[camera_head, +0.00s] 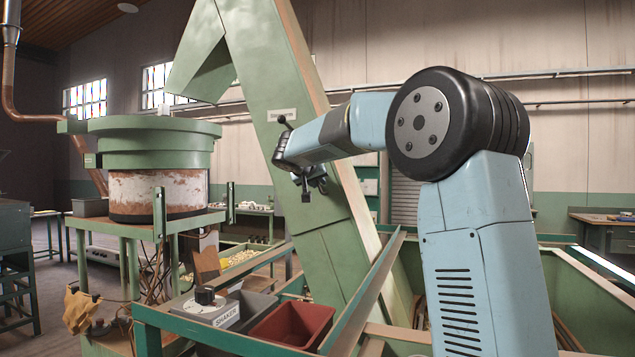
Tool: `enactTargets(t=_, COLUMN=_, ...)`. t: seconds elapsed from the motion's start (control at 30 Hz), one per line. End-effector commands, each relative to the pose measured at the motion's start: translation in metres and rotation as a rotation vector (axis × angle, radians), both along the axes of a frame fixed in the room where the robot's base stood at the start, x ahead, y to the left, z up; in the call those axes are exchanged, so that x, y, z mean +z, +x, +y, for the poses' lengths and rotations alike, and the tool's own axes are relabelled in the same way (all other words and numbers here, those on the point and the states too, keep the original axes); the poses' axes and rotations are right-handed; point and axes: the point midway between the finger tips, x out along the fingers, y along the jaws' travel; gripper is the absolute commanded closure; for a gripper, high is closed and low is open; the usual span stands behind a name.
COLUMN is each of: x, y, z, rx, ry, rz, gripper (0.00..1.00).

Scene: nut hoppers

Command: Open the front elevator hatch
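No gap shows along the seam. My gripper (307,190) is in front of the elevator's face, below the label, pointing down. Its fingers are small and dark, and I cannot tell their opening or whether they touch the elevator.
A green bowl-shaped hopper (150,140) stands on a frame at left. A shaker control box (205,307), a grey bin (252,306) and a red bin (292,325) sit low in front of the elevator. A green rail (365,290) slants beside them. A workbench (607,226) stands far right.

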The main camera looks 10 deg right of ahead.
Motion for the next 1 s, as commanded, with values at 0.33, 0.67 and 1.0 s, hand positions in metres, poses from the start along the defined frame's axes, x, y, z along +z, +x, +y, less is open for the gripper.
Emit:
enactTargets(t=0.33, x=0.0002, y=-0.0002, z=0.0003, rx=0.000, ry=0.000, rz=0.000, gripper=0.94)
enactTargets(t=0.67, x=0.0001, y=-0.0002, z=0.0008, rx=0.001, ry=0.000, rz=0.001, gripper=1.00)
enactTargets(t=1.0, x=-0.0004, y=-0.0013, z=-0.0014, rx=-0.010, ry=-0.002, rz=-0.001, gripper=1.00)
